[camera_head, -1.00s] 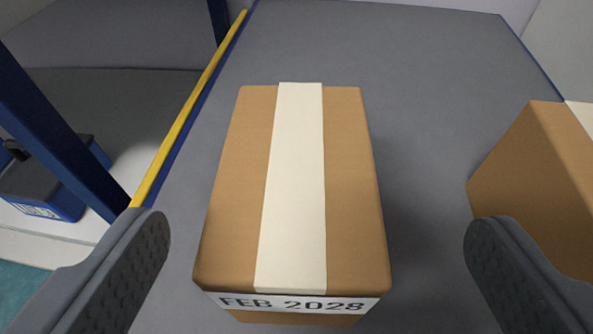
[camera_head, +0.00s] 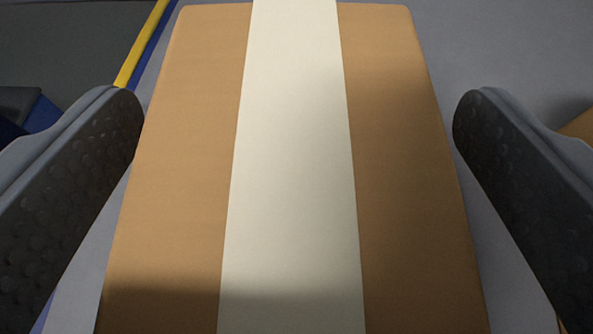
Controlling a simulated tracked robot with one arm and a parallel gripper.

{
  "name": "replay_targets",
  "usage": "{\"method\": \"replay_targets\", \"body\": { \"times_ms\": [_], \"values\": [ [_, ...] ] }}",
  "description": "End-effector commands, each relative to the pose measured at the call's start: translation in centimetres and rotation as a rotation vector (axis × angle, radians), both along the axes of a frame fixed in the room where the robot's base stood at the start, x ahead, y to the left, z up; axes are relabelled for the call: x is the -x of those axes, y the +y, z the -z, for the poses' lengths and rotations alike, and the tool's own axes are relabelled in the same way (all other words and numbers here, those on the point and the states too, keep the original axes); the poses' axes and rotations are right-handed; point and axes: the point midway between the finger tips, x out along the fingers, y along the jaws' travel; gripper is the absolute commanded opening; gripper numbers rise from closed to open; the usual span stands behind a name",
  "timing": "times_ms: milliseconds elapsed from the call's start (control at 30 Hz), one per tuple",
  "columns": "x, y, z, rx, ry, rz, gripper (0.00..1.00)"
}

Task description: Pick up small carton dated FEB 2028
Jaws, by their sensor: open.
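A brown carton (camera_head: 185,150) with a wide cream tape strip (camera_head: 295,170) along its top fills the middle of the head view. Its front face and date label are out of frame now; the earlier frame shows FEB 2028 on that face. My gripper (camera_head: 297,105) is open, with one dark, dimpled finger on each side of the carton. The lower ends of the fingers run out of the picture.
The carton stands on a grey shelf (camera_head: 510,45) with a yellow and blue edge (camera_head: 145,40) at the left. A sliver of another brown carton (camera_head: 580,127) shows at the far right, behind the right finger. A blue object (camera_head: 40,115) is at the far left.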

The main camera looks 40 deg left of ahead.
Motion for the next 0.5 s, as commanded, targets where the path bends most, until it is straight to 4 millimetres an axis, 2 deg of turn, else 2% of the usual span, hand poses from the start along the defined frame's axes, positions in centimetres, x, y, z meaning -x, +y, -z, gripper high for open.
{"method": "replay_targets", "body": {
  "times_ms": [33,200,267,500],
  "values": [
    [0.0,-0.01,-0.02,0.0,0.0,0.0,0.89],
    [-0.01,-0.04,-0.01,0.0,0.0,0.0,0.42],
    [-0.01,-0.04,-0.01,0.0,0.0,0.001,0.28],
    [-0.03,-0.07,-0.03,0.0,0.0,0.001,0.28]
  ]
}}
